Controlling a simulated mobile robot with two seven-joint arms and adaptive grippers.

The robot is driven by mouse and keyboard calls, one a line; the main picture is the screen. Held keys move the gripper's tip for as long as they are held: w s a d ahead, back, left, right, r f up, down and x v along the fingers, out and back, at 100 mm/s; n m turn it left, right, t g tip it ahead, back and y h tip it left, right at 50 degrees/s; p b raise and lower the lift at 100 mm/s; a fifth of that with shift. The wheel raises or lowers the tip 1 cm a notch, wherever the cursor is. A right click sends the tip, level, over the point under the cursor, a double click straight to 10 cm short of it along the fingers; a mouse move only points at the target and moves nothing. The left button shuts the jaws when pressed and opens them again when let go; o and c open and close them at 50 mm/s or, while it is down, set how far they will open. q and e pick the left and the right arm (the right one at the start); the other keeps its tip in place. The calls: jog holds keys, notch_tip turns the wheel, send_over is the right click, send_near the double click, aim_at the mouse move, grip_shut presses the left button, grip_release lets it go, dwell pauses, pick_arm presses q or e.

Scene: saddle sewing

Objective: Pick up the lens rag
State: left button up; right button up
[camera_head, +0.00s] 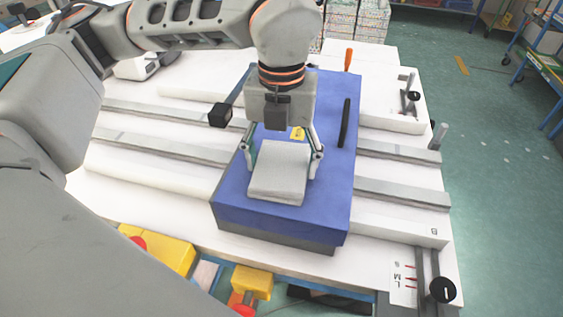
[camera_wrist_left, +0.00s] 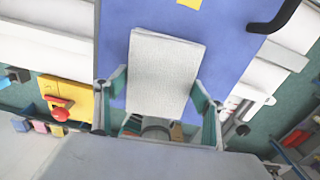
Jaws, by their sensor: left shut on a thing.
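The lens rag (camera_head: 279,172) is a folded whitish-grey cloth. In the head view it is over the front part of a blue block, and I cannot tell whether it touches the block. My left gripper (camera_head: 284,165) comes down from above and is shut on the rag, one finger at each side. In the left wrist view the rag (camera_wrist_left: 164,75) fills the middle, with the green-padded fingers (camera_wrist_left: 160,100) at its lower left and right edges. My right gripper does not show.
The blue block (camera_head: 334,190) lies on a white table with grey rails (camera_head: 400,191). A black handle (camera_head: 345,122) sticks up from the block to the right of my gripper.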

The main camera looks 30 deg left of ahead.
aim_at(281, 163)
pick_arm(q)
notch_tip(281, 163, up, 20)
jog(key=p, duration=0.1)
jog(key=shift+p, duration=0.3)
jog(key=shift+o, duration=0.6)
jog(key=shift+f, duration=0.1)
